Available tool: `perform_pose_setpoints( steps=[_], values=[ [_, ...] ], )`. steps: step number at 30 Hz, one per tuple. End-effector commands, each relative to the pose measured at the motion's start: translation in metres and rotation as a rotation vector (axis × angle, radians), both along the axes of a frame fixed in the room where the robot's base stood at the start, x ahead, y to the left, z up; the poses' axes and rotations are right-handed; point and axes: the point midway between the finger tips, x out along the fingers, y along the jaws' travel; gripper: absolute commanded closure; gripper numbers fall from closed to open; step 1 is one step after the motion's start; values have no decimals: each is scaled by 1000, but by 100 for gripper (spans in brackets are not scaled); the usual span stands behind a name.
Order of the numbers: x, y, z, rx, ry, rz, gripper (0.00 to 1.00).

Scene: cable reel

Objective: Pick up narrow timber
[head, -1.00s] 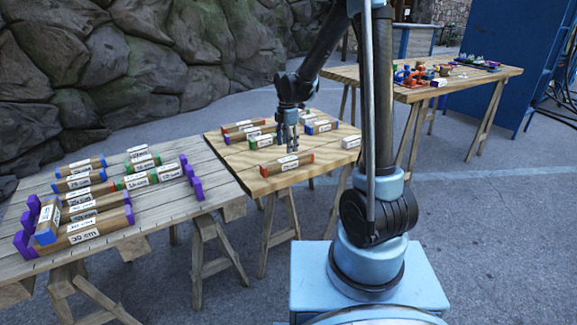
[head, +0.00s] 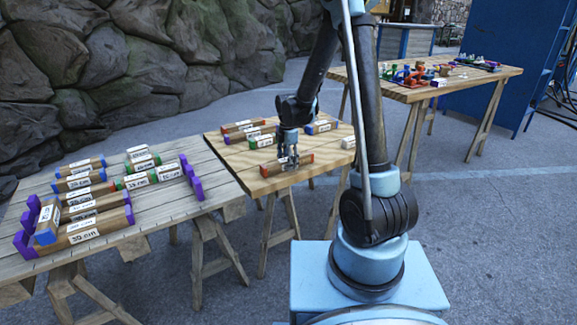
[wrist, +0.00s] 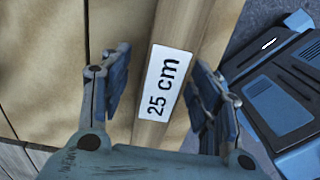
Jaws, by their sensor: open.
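The timber with red ends and a white label (head: 288,163) lies near the front edge of the middle wooden table. In the wrist view the same timber (wrist: 190,40) runs between the fingers, and its label reads "25 cm". My gripper (head: 289,165) points down over this timber in the head view. Its fingers (wrist: 158,100) are open, one on each side of the timber, with a gap showing on the left side. Whether the fingertips touch the table cannot be told. The timber's ends lie outside the wrist view.
Other labelled timbers (head: 243,126) lie farther back on the same table, with a white block (head: 348,143) at right. The left table (head: 160,219) carries several timbers and purple holders (head: 193,181). A farther table (head: 447,91) holds small coloured parts.

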Motion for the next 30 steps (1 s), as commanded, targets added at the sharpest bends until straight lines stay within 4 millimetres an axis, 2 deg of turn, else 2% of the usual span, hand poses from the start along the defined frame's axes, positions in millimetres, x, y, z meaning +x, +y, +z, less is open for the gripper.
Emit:
perform_pose_setpoints(
  steps=[5, 9, 12, 23, 30],
  values=[
    [0, 0, 0, 0, 0, 0, 46],
    [0, 0, 0, 0, 0, 0, 77],
    [0, 0, 0, 0, 0, 0, 96],
    [0, 0, 4, 0, 0, 0, 96],
    [0, 0, 31, 0, 0, 0, 96]
  ],
)
